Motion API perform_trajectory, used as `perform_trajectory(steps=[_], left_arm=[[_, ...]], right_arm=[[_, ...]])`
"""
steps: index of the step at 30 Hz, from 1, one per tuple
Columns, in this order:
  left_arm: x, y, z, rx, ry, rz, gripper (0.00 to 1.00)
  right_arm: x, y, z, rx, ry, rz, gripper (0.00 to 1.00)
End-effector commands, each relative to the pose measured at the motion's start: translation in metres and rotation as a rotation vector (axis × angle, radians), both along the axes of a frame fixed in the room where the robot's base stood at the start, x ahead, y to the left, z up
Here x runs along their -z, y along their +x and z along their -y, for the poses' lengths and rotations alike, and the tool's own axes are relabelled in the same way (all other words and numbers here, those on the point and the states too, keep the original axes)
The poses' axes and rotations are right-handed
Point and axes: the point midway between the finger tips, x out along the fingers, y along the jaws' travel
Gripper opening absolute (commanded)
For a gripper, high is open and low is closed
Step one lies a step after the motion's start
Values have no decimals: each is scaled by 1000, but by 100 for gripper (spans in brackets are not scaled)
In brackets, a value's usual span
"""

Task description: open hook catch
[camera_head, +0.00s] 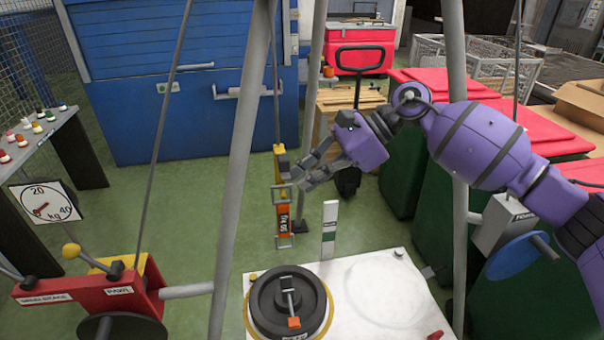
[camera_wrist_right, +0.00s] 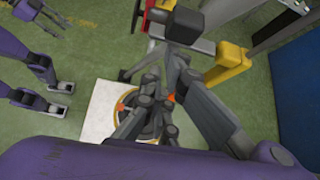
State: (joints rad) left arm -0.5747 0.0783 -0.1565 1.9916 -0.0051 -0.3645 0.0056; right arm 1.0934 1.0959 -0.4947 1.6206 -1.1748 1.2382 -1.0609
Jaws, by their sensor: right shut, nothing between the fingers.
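A yellow hook (camera_head: 281,160) hangs on a line from above, near the middle of the head view; it also shows in the right wrist view (camera_wrist_right: 231,62). An orange 50 kg link (camera_head: 284,214) with grey end frames hangs below it. My right gripper (camera_head: 293,178) is shut and empty, just right of the hook's lower part and the link's upper frame. Its fingers partly cover that spot, so I cannot tell whether they touch. The catch itself is too small to make out. What looks like my left gripper (camera_wrist_right: 40,32) shows at the wrist view's upper left.
A dark round weight (camera_head: 265,308) with a handle stands on a white plate (camera_head: 345,268) below the link. Grey tripod legs (camera_head: 240,150) frame the area. A red winch (camera_head: 85,290) is at front left, and green bins with red lids (camera_head: 475,95) are at right.

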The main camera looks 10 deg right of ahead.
Motion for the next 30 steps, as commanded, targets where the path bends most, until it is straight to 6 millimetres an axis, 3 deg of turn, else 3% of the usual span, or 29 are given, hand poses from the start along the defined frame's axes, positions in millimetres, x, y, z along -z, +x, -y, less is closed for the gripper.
perform_trajectory(steps=[30], left_arm=[[-8, 5, 0, -1, -2, 13, 40]], right_arm=[[-2, -16, 1, 0, 1, 3, 0]])
